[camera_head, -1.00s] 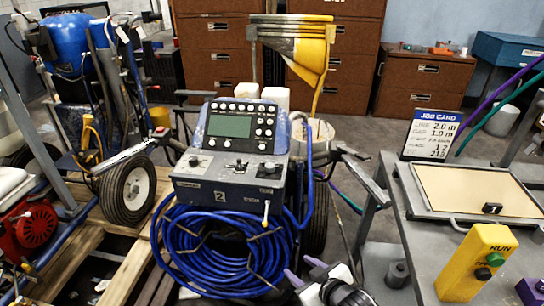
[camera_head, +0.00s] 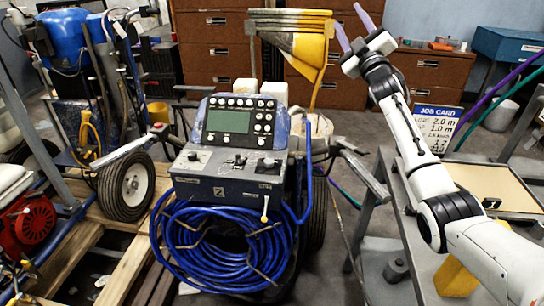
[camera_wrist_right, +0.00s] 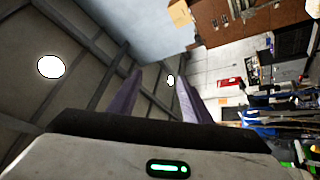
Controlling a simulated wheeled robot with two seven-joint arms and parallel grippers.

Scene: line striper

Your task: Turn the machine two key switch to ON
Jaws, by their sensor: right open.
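Machine two is the blue-grey console (camera_head: 228,190) marked "2", at the centre of the head view. Its lower panel carries a knob (camera_head: 193,157) at left, small levers (camera_head: 238,160) in the middle and a dark switch (camera_head: 268,164) at right. The key and its setting are too small to tell. My right gripper (camera_head: 354,28) is raised high, right of and above the console, apart from it. Its purple fingers are spread and empty, and they also show in the right wrist view (camera_wrist_right: 158,88). My left gripper is not in view.
A coiled blue hose (camera_head: 225,250) hangs on the console's front. A metal-framed bench (camera_head: 400,255) stands at right, with a job card (camera_head: 437,122) and a yellow box (camera_head: 455,278) partly behind my arm. Another machine with a blue tank (camera_head: 62,40) stands at left.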

